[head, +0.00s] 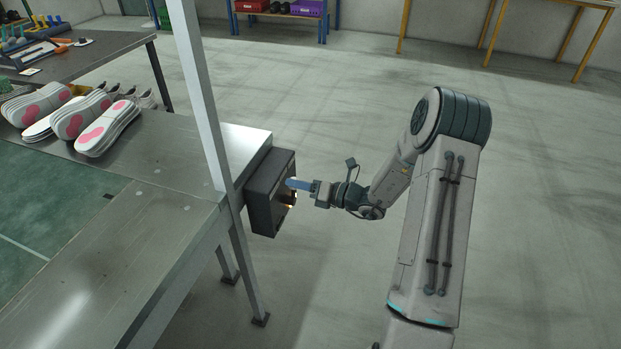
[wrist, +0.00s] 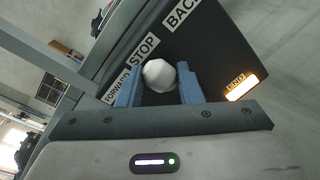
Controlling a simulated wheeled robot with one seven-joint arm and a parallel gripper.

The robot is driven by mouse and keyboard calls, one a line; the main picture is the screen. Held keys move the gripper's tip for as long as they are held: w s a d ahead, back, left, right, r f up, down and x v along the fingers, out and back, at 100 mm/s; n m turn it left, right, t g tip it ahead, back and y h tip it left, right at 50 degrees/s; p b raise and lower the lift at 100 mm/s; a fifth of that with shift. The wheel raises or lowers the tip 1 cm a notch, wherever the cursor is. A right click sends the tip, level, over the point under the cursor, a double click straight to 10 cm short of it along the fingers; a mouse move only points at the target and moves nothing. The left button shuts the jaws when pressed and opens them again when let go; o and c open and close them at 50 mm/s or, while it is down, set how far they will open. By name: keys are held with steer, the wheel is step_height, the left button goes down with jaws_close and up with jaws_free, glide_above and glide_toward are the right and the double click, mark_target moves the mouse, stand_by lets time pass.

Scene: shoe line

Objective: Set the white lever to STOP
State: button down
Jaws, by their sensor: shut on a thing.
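The white lever's round knob (wrist: 159,74) shows in the wrist view, between the two blue fingers of my gripper (wrist: 159,88). The fingers are shut on it. The knob lies beside the STOP label (wrist: 145,48), a little toward the FORWARD label (wrist: 118,86); the BACK label (wrist: 182,13) is farther up right. I cannot tell whether the lever is exactly at STOP. In the head view my gripper (head: 290,184) reaches the dark control box (head: 265,183) at the table's end. The lever's shaft is hidden.
A grey post (head: 200,90) stands beside the box. Stacked pink-and-white insoles (head: 108,128) lie on the metal table (head: 150,215). The floor to the right is mostly clear around my arm.

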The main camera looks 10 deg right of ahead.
steer(key=shift+f, duration=0.1)
stand_by(0.4)
steer(key=c, duration=1)
jaws_free()
steer(key=shift+d, duration=0.1)
steer(key=p+v, duration=0.2)
steer(key=v, duration=1.1)
steer(key=shift+s+d, duration=0.25)
steer(key=shift+d, duration=0.05)
